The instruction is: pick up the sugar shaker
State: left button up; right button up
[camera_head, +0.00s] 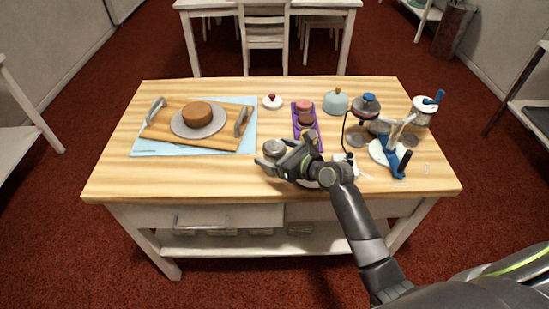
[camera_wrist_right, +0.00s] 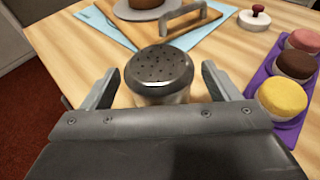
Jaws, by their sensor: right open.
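In the head view my right gripper (camera_head: 277,157) reaches in low over the table at the shaker. The lower part of the shaker is hidden by the gripper. My left gripper is not in view.
A purple tray (camera_wrist_right: 265,83) with small cakes stands right of the shaker. A wooden board (camera_head: 165,127) with handles, bearing a brown cake, lies on a blue mat (camera_head: 149,149) at left. A blue-and-white stand (camera_head: 389,155) is at right. The front left table is clear.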

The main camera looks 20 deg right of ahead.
jog(key=x, duration=0.2)
jog(key=shift+w+a+f, duration=0.15)
jog(key=shift+w, duration=0.1)
jog(key=shift+c, duration=0.4)
jog(key=c, duration=1.1)
